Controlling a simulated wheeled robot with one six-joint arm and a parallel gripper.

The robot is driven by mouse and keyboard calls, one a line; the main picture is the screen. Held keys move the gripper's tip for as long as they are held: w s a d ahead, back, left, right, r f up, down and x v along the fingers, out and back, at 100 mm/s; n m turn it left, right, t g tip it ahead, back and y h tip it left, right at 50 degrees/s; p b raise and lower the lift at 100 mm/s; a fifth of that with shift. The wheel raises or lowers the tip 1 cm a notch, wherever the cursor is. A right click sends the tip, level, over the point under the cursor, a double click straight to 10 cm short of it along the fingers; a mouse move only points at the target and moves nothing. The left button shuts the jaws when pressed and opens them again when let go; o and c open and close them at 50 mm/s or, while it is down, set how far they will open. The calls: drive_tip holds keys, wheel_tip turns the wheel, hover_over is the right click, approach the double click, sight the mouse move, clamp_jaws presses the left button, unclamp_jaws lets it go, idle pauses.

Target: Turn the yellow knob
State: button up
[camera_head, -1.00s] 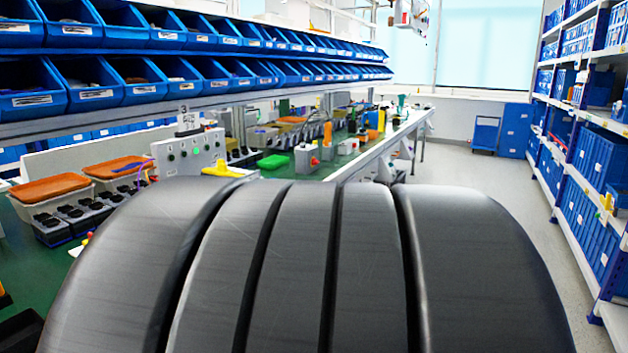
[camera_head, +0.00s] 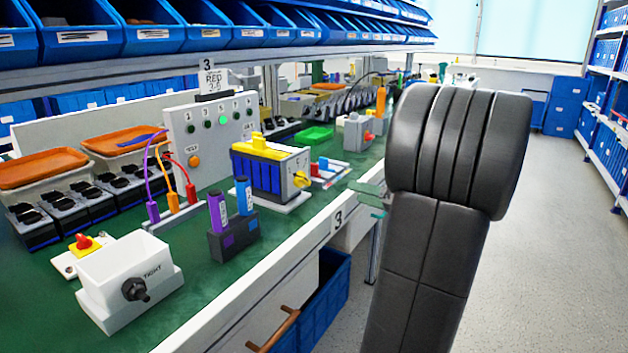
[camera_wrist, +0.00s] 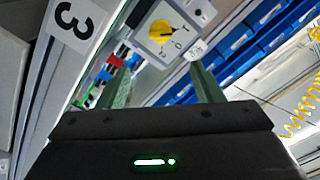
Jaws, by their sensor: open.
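The yellow knob (camera_head: 301,180) sits on the grey end face of a box with a yellow top and blue sides (camera_head: 262,172), on the green bench. In the wrist view the yellow knob (camera_wrist: 160,31) shows on a pale plate with dark markings, beyond my fingertips and roughly between them. My gripper (camera_wrist: 162,68) is open and empty, its two green fingers apart and not touching the knob. In the head view a green part of my gripper (camera_head: 374,200) shows beside the bench edge, right of the knob; my arm hides the rest.
A white box with a black knob (camera_head: 134,289), a holder with purple and blue cylinders (camera_head: 233,232) and a grey panel with lights (camera_head: 212,138) stand on the bench. Blue bins (camera_head: 200,25) hang above. The aisle floor (camera_head: 560,200) at right is clear.

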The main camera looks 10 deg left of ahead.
sight(308, 180)
drive_tip(key=b+x, duration=0.2)
drive_tip(key=x, duration=1.1)
drive_tip(key=shift+s+a, duration=0.1)
drive_tip(key=shift+a, duration=0.05)
drive_tip(key=c, duration=1)
